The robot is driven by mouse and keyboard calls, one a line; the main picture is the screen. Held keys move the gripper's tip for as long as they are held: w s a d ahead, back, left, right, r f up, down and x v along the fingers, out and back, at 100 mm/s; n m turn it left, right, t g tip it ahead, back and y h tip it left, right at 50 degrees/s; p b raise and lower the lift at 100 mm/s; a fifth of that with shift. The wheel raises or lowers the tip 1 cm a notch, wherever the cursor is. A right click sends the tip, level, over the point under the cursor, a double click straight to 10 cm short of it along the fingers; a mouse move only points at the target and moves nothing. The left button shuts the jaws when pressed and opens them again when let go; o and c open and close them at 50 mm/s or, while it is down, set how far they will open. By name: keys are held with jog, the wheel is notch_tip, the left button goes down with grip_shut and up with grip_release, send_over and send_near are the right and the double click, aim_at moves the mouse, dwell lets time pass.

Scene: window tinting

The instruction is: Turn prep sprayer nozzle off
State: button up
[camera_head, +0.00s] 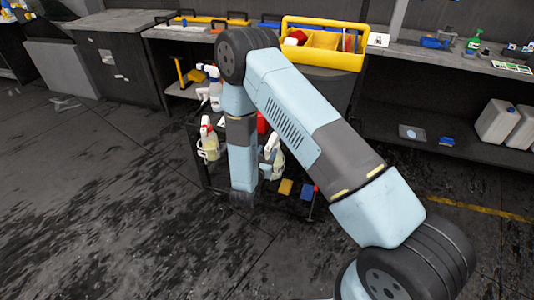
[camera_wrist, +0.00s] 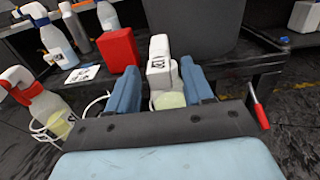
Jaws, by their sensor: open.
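A sprayer (camera_wrist: 159,67) with a white head, a small dark label and pale yellow liquid below stands between the two blue fingers of my gripper (camera_wrist: 158,86) in the wrist view. My gripper is open around its head; I cannot tell whether a finger touches it. A white-headed sprayer (camera_head: 272,157) shows beside my arm in the head view. Another sprayer with a red and white head (camera_wrist: 30,92) stands to the left, and also shows in the head view (camera_head: 208,142). No label reads clearly as prep.
A red container (camera_wrist: 119,49) stands close to the left finger. A red-handled tool (camera_wrist: 257,106) hangs at the right.

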jog(key=shift+w, duration=0.2)
grip_shut()
dwell(0.4)
